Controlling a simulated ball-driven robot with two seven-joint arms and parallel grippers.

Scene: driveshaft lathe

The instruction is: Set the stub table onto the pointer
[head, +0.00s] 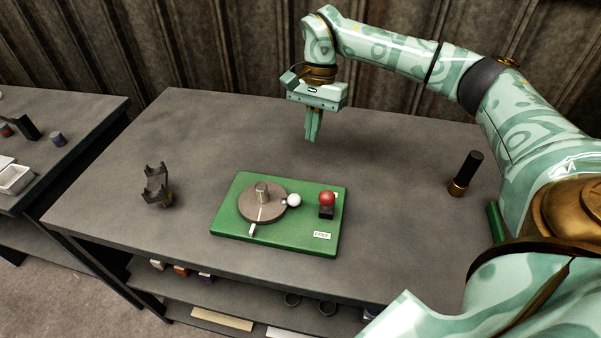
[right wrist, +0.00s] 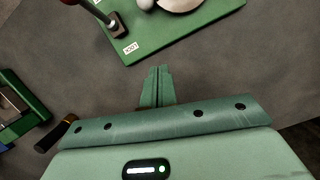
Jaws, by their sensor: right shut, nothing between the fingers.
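The stub table, a round brown disc (head: 277,211), lies on a green base (head: 225,222) in the head view, with a short upright metal stub (head: 262,191) on top. A light line runs from the stub to its near edge. A white pointer (head: 252,231) stands beside that edge; I cannot tell whether the line meets it exactly. A white ball knob (head: 294,200) sits at the disc's right side. A red ball lever (head: 327,199) stands right of it. My right gripper (head: 313,140) is shut and empty, behind and above the base; its fingers show in the right wrist view (right wrist: 158,70).
A dark forked stand (head: 157,187) is left of the base. A black cylinder with a brass foot (head: 466,173) stands at the right. A white label (head: 322,236) is on the base. Another bench (head: 75,125) is at the left. The grey tabletop (head: 210,130) behind the base is clear.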

